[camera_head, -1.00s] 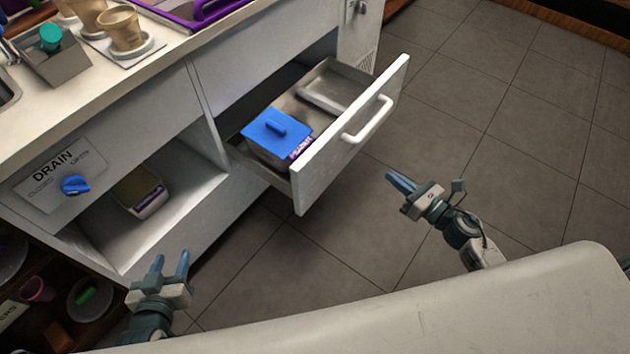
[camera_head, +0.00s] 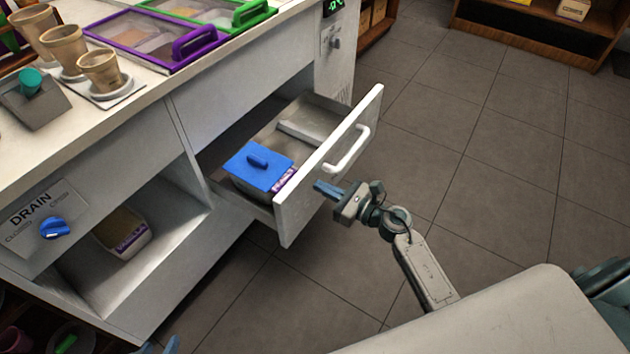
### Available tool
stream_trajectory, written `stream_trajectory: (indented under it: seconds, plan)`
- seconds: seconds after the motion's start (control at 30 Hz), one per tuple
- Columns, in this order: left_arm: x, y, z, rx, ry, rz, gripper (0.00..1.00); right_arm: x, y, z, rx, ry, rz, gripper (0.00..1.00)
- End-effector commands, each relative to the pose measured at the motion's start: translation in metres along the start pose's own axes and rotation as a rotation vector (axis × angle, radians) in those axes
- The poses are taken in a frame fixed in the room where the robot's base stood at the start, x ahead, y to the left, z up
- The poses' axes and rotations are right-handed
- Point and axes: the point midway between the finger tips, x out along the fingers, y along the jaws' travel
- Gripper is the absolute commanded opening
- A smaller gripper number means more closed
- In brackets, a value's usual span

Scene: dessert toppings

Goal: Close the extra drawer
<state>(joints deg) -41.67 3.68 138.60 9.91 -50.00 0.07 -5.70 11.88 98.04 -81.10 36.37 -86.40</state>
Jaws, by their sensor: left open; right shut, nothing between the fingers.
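The extra drawer (camera_head: 296,210) is pulled out of the white counter. Its front panel has a white bar handle (camera_head: 347,152). Inside sits a tub with a blue lid (camera_head: 258,166), and an empty-looking metal compartment lies behind it. My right gripper (camera_head: 318,188) is shut and empty, its tips at the outer face of the drawer front, below and left of the handle. I cannot tell whether they touch it. My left gripper (camera_head: 162,346) shows only its blue fingertips at the bottom edge; it is open, below the counter and away from the drawer.
An open cubby left of the drawer holds a vanilla tub (camera_head: 123,232). A blue drain knob (camera_head: 54,228) is on the counter front. Cups (camera_head: 100,70) and purple-framed and green-framed toppings trays (camera_head: 150,50) stand on top. The tiled floor (camera_head: 480,200) at right is clear.

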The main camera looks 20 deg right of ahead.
Motion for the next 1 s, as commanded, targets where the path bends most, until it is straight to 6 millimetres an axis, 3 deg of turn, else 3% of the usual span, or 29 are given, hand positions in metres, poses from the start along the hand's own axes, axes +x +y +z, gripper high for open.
stream_trajectory:
  seconds: [0.2,0.77,1.0]
  plan:
    - [-0.002,-0.001,-0.001,0.010,-0.021,-0.006,0.43,0.025,0.000,0.000,0.002,-0.001,-0.001,0.00]
    - [-0.001,-0.002,0.000,0.012,-0.025,-0.007,0.43,0.032,0.000,0.000,0.001,0.000,-0.001,0.00]
    - [0.000,-0.001,-0.002,0.009,-0.007,-0.004,0.43,0.058,0.000,0.001,0.002,-0.004,0.000,0.00]
